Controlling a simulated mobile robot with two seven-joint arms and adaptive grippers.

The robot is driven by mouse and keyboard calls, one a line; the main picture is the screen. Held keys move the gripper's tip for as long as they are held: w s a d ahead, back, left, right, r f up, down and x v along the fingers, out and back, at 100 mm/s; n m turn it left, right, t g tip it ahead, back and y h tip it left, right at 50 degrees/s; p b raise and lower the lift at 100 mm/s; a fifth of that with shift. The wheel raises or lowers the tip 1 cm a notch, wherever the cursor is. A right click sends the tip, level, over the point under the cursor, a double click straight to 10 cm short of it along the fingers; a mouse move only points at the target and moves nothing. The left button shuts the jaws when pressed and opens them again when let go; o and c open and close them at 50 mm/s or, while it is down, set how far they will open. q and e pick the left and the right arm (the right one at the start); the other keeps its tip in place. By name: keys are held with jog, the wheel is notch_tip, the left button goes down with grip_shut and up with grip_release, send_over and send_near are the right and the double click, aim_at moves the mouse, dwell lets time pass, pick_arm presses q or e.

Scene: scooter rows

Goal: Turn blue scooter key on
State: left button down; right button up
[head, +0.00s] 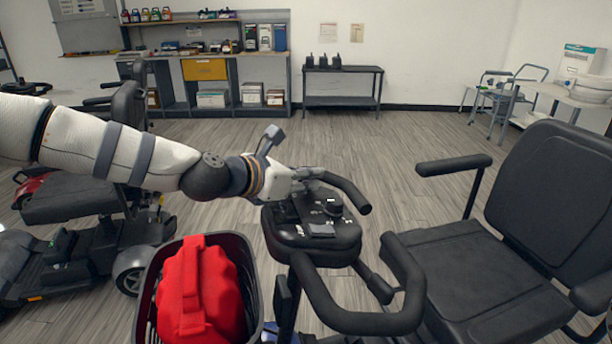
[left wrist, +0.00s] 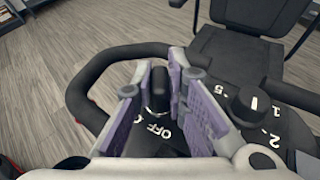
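My left gripper (head: 308,178) is over the black control console (head: 312,246) of the nearest scooter. In the left wrist view its two purple-padded fingers (left wrist: 162,72) stand apart, one on each side of the upright black key (left wrist: 160,90). Small gaps seem to show beside the key; the fingers do not look closed on it. The word OFF is printed just below the key. The key is hidden behind the gripper in the head view. A little blue bodywork shows low on this scooter (head: 270,334). My right gripper is out of view.
A speed dial (left wrist: 248,102) with numbers sits right of the key. Black handlebar loops (head: 350,318) flank the console. A basket (head: 252,290) with a red bag (head: 200,292) is in front. The black seat (head: 490,290) is at right. Another scooter (head: 90,250) stands at left.

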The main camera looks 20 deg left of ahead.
pick_arm(q)
jog(key=shift+w+a+f+m+g+h+b, duration=0.1)
jog(key=shift+f+m+g+h+b, duration=0.15)
jog(key=shift+m+g+h+b, duration=0.55)
jog(key=m+g+h+b, duration=0.1)
jog(key=m+g+h, duration=0.3)
jog(key=shift+w, duration=0.1)
jog(key=m+g+h+b, duration=0.1)
jog(key=g, duration=0.1)
jog(key=m+g+b, duration=0.2)
jog(key=shift+f+h, duration=0.2)
jog(key=shift+h, duration=0.2)
jog(key=shift+r+m+g+b, duration=0.3)
jog(key=shift+m+g+b, duration=0.8)
jog(key=shift+g+b, duration=0.3)
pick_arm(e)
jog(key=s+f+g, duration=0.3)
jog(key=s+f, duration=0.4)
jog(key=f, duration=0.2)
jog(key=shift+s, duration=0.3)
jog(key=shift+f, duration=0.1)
pick_arm(q)
jog(key=c, duration=1.6)
grip_release()
jog(key=shift+r, duration=0.1)
